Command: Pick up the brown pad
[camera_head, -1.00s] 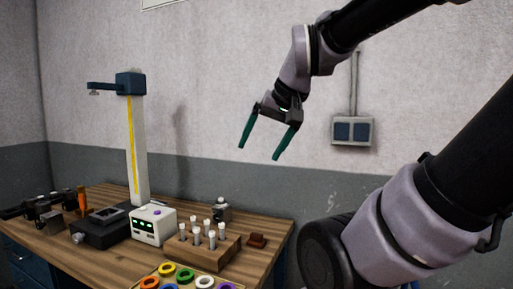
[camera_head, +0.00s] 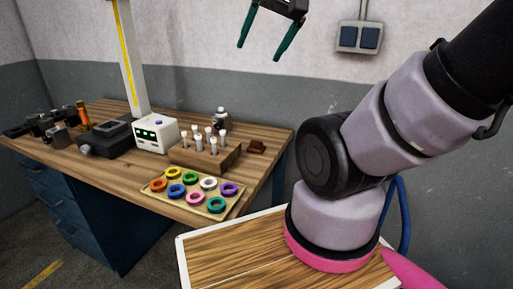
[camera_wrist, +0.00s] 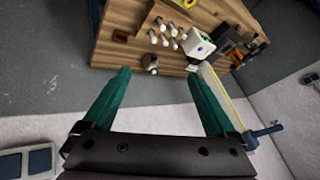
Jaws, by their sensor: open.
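The brown pad (camera_head: 257,147) is a small dark reddish-brown piece on the workbench, near its right end, just right of the wooden block with white-topped pegs. The fingers also show in the wrist view (camera_wrist: 155,90).
The wooden peg block (camera_head: 206,157) stands left of the pad, with a small silver-grey item (camera_head: 221,117) behind it. A tray of coloured rings (camera_head: 193,205) lies in front. A white box (camera_head: 155,134) and tall post (camera_head: 130,60) stand further left.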

